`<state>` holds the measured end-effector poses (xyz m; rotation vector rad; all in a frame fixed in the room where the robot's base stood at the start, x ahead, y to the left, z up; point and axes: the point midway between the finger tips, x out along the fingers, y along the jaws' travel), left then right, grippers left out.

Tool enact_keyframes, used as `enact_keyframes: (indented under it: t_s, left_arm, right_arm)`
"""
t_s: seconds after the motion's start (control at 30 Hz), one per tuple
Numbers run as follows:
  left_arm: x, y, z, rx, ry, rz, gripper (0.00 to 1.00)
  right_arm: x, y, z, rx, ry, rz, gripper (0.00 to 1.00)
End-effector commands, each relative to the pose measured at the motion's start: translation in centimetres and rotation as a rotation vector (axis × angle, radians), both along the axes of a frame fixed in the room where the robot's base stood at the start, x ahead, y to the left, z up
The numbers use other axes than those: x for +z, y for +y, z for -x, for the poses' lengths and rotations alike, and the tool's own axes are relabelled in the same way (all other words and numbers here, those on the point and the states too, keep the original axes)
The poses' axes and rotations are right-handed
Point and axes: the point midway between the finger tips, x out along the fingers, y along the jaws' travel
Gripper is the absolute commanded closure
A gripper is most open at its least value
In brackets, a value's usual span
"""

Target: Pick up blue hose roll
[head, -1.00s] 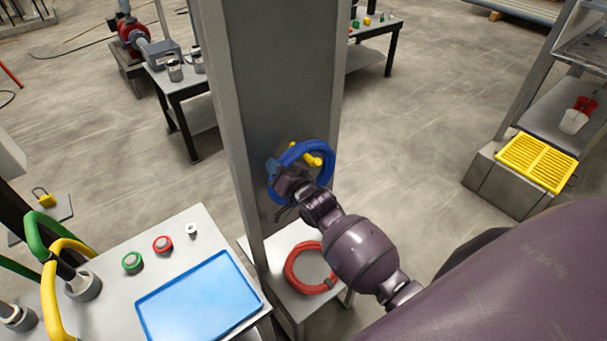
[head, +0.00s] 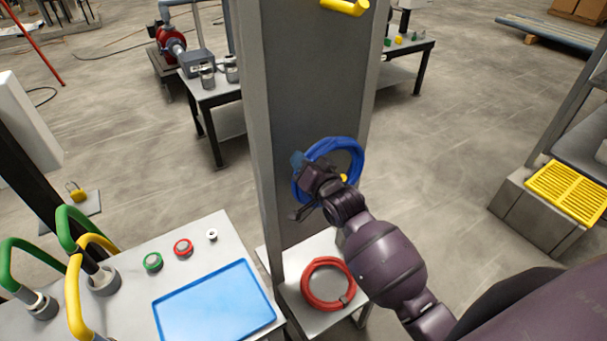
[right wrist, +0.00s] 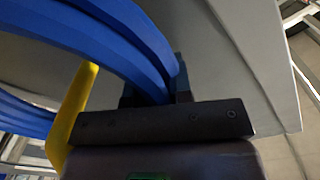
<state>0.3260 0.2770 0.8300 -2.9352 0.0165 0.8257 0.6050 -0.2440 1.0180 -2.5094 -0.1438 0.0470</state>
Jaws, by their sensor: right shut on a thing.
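The blue hose roll (head: 345,146) is in front of the grey column, in the middle of the head view. My right gripper (head: 302,165) is shut on the left side of the roll. In the right wrist view the blue strands (right wrist: 120,35) run down between the fingers of my right gripper (right wrist: 155,92). A yellow peg (head: 343,178) shows inside the lower part of the ring. The yellow peg (right wrist: 78,115) also stands beside the strands in the wrist view. I cannot tell whether the roll touches it. My left gripper is not in view.
The grey column (head: 305,100) carries another yellow peg (head: 345,6) higher up. A red hose roll (head: 329,300) lies on a low stand under the blue one. A blue tray (head: 215,305) and buttons are on the panel at left.

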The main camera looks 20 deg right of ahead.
Motion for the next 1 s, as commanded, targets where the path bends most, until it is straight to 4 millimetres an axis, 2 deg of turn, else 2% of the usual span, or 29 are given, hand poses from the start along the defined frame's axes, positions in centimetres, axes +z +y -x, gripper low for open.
enact_keyframes:
  t_s: [0.03,0.13,0.37,0.7,1.0]
  left_arm:
    - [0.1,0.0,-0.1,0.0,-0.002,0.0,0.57]
    - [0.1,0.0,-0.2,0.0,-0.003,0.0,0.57]
    - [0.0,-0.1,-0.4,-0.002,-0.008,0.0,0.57]
    - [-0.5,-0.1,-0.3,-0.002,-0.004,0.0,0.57]
    - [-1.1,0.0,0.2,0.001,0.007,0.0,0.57]
  right_arm:
    - [1.2,0.0,0.1,0.001,-0.008,0.002,1.0]
    - [0.6,-0.4,2.2,-0.001,-0.001,0.002,1.0]
    - [0.6,-1.0,6.7,-0.001,-0.001,0.003,1.0]
    - [0.5,-2.1,14.2,-0.001,0.0,0.003,1.0]
    - [0.6,-2.6,18.2,0.0,-0.003,0.003,1.0]
